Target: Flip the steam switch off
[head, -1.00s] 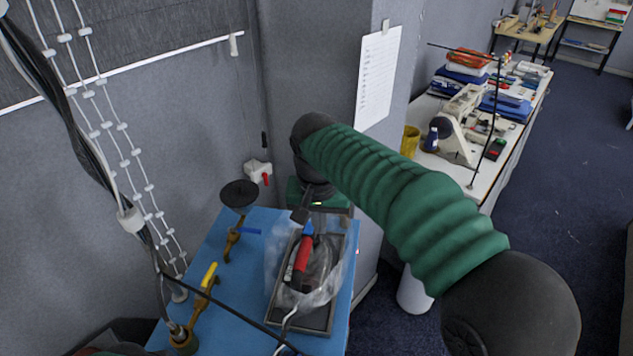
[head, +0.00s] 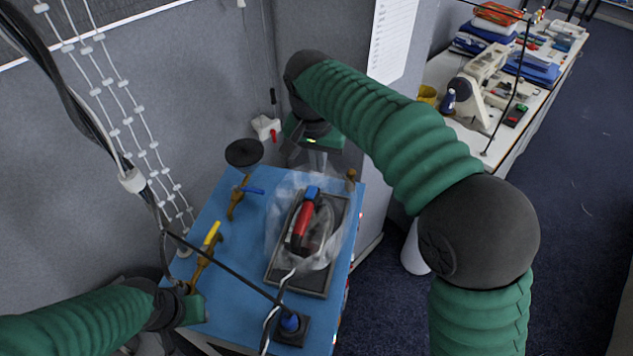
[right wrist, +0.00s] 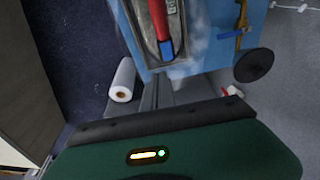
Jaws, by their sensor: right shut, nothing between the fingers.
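A white wall box with a red lever (head: 266,128) is on the grey wall behind the blue table; its lever points down. It looks like a switch. Two brass valves stand on the table's left side, one with a blue handle (head: 250,189), one with a yellow handle (head: 212,234). My right gripper (head: 317,160) is shut and empty at the table's far edge, right of the wall box and apart from it. It also shows in the right wrist view (right wrist: 163,93). My left gripper (head: 192,303) is at the table's left front corner; its fingers are unclear.
An iron with a red and blue handle (head: 304,220) lies under clear plastic on a dark tray (head: 317,282). A black round disc (head: 244,152) stands near the wall box. A dark cable crosses the table's front. A white roll (right wrist: 123,80) is on the floor.

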